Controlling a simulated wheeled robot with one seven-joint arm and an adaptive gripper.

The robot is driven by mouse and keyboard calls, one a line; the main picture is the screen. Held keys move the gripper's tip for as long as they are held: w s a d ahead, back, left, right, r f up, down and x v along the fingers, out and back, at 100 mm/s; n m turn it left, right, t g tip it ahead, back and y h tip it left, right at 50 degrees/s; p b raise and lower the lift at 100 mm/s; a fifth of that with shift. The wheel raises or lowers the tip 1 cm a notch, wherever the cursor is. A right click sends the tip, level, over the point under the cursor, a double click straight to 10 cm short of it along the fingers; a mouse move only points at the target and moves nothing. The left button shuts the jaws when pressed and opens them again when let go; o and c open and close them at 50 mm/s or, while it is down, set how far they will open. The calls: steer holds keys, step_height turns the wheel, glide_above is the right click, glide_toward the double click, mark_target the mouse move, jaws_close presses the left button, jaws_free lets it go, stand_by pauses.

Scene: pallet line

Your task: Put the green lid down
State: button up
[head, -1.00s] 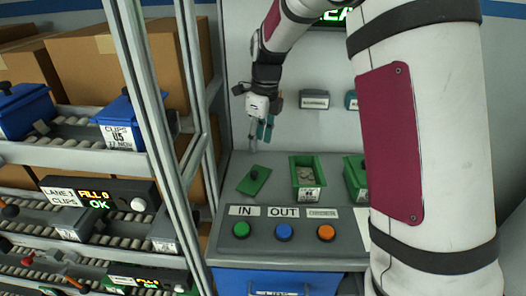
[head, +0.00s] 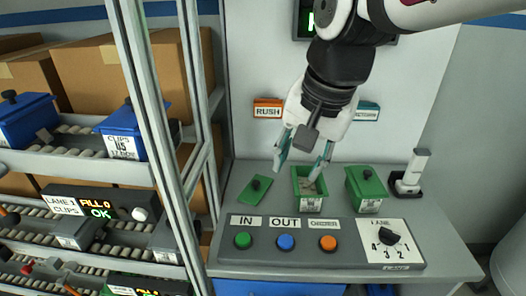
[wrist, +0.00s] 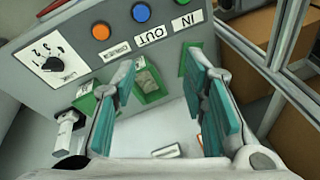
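The green lid (head: 256,188) with its black knob lies on the grey bench, left of an open green bin (head: 308,203). In the wrist view the lid (wrist: 184,60) is mostly hidden behind one finger. My gripper (head: 302,160) is in the air above the open bin, to the right of the lid. Its teal fingers are spread with nothing between them, as the wrist view (wrist: 161,70) also shows.
A second green bin with its lid on (head: 366,187) stands to the right. In front is a button panel (head: 320,258) with a lane dial (head: 389,237). A black-and-white device (head: 411,175) stands at the right. A metal rack post (head: 150,140) rises at the left.

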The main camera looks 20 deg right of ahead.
steer(key=s+f+n+t, duration=0.1)
steer(key=s+f+n, duration=0.1)
steer(key=s+n, duration=0.6)
steer(key=shift+s+d+n, duration=0.15)
steer(key=shift+s+n, duration=0.15)
steer(key=shift+s, duration=0.55)
